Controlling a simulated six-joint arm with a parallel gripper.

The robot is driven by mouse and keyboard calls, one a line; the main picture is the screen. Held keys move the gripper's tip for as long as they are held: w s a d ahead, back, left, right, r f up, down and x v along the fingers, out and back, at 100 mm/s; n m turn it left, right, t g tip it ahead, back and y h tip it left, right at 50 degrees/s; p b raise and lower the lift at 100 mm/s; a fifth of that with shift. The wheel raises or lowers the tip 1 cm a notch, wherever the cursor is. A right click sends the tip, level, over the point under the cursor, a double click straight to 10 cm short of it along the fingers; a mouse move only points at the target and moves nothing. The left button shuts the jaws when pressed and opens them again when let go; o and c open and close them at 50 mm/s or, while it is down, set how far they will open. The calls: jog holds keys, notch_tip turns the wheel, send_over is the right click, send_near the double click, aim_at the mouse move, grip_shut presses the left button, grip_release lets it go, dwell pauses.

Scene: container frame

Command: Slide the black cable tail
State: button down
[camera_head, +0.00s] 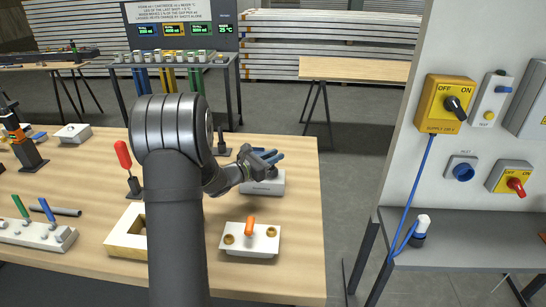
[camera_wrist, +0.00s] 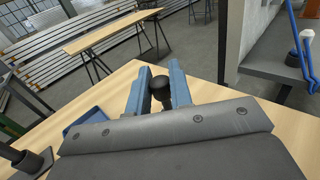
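My gripper (camera_head: 268,157) has blue fingers and is over a grey block (camera_head: 264,186) near the right end of the wooden table. In the wrist view, my gripper (camera_wrist: 160,72) has one finger on each side of a black rounded knob (camera_wrist: 160,88). The knob fills most of the gap between the fingers. I cannot tell whether both fingers touch it. A small dark part (camera_head: 272,171) shows on top of the block under the fingers, partly hidden by them. I cannot tell whether this is the black cable tail; no loose black cable is clear in either view.
A white block with an orange handle (camera_head: 249,228) stands in front of the grey block. A wooden frame (camera_head: 123,240) and a red-handled tool (camera_head: 123,155) are left of my arm. A panel with yellow switch boxes (camera_head: 444,103) and a blue cable (camera_head: 421,175) stands right, beyond the table edge.

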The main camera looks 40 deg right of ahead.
aim_at(273, 168)
jog(key=shift+f, duration=1.5)
jog(key=c, duration=1.3)
grip_release()
jog(key=shift+f, duration=0.1)
jog(key=shift+c, duration=0.2)
jog(key=shift+a, duration=0.15)
jog(key=shift+a, duration=0.35)
jog(key=a, duration=1.6)
jog(key=shift+a, duration=0.25)
jog(key=shift+d, duration=0.1)
jog(key=d, duration=1.7)
jog(key=shift+d+r, duration=0.25)
jog(key=shift+a+r, duration=0.1)
jog(key=shift+r, duration=0.35)
